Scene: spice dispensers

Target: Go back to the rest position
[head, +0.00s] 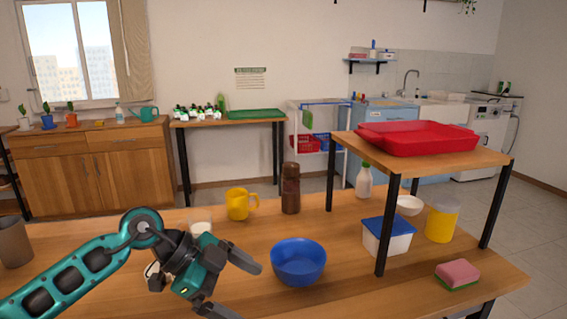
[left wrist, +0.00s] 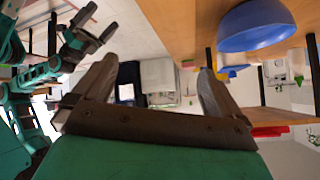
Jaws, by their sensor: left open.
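My left gripper (head: 246,291) reaches in from the left above the front of the wooden table (head: 345,259). It is beside the blue bowl (head: 298,262), to its left, and not touching it. In the left wrist view its two fingers (left wrist: 157,68) stand wide apart with nothing between them. The blue bowl (left wrist: 254,27) shows at the top right of that tilted view. My right gripper (left wrist: 103,20) shows at the upper left there, its fingers apart and empty. It is not in the head view.
A yellow mug (head: 238,204), a brown bottle (head: 290,188) and a partly hidden white cup (head: 201,227) stand behind my left gripper. A blue-lidded box (head: 388,236), a yellow canister (head: 442,221) and a sponge (head: 457,273) are at the right. A raised shelf holds a red tray (head: 418,139).

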